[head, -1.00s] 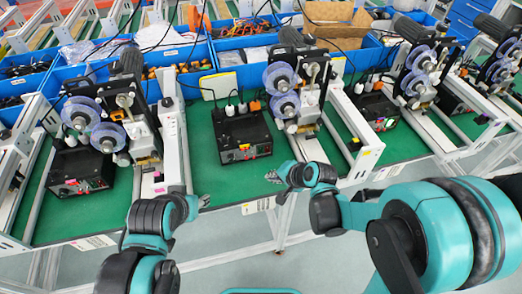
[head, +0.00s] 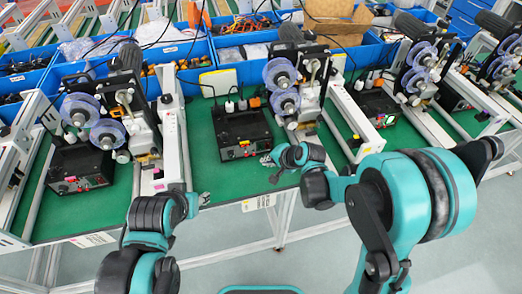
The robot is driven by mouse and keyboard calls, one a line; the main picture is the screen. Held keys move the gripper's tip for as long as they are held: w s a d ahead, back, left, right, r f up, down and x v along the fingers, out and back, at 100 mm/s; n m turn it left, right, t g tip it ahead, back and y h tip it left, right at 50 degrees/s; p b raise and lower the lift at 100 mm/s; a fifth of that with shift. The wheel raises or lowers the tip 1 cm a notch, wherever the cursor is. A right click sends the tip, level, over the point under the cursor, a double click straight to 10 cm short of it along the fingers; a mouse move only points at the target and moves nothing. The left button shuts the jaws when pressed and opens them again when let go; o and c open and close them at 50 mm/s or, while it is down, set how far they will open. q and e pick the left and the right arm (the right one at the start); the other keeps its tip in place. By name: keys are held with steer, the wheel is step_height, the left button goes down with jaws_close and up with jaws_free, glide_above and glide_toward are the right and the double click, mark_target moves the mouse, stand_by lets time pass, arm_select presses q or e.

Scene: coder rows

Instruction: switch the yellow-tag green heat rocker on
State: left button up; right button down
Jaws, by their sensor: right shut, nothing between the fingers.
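The black control box (head: 243,132) in the middle has a small yellow tag (head: 244,143) and a red part on its front face. The green rocker is too small to make out, and so is its position. My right gripper (head: 269,168) is shut and empty, at the table's front edge just right of and below that box's front, apparently apart from it. My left gripper (head: 203,199) is low at the front edge, left of the box. Its fingers are too small to tell open from shut.
Another black box (head: 80,170) stands at the left and one (head: 378,107) at the right with pink and yellow marks. Reel machines (head: 285,88) stand beside the boxes on the green table (head: 215,178). Blue bins (head: 195,85) line the back.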

steer(key=shift+w+a+f, duration=0.1)
steer(key=shift+w+a, duration=0.1)
steer(key=shift+w, duration=0.45)
steer(key=shift+w+a+f, duration=0.1)
steer(key=shift+w+a, duration=0.05)
steer(key=shift+w, duration=0.45)
steer(key=shift+w+b, duration=0.15)
steer(key=shift+b, duration=0.15)
steer(key=shift+w+a, duration=0.1)
steer(key=shift+w, duration=0.15)
stand_by(0.4)
steer(key=shift+w+a+f, duration=0.1)
steer(key=shift+w, duration=0.25)
stand_by(0.5)
steer(key=shift+s, duration=0.1)
steer(key=shift+s+d, duration=0.2)
steer(key=shift+s, duration=0.45)
steer(key=shift+s+d+r, duration=0.2)
steer(key=shift+s, duration=0.6)
steer(key=shift+s+d+r, duration=0.15)
steer(key=shift+s+d, duration=0.1)
steer(key=shift+s, duration=0.55)
steer(key=shift+s+d+r, duration=0.2)
steer(key=shift+s, duration=0.6)
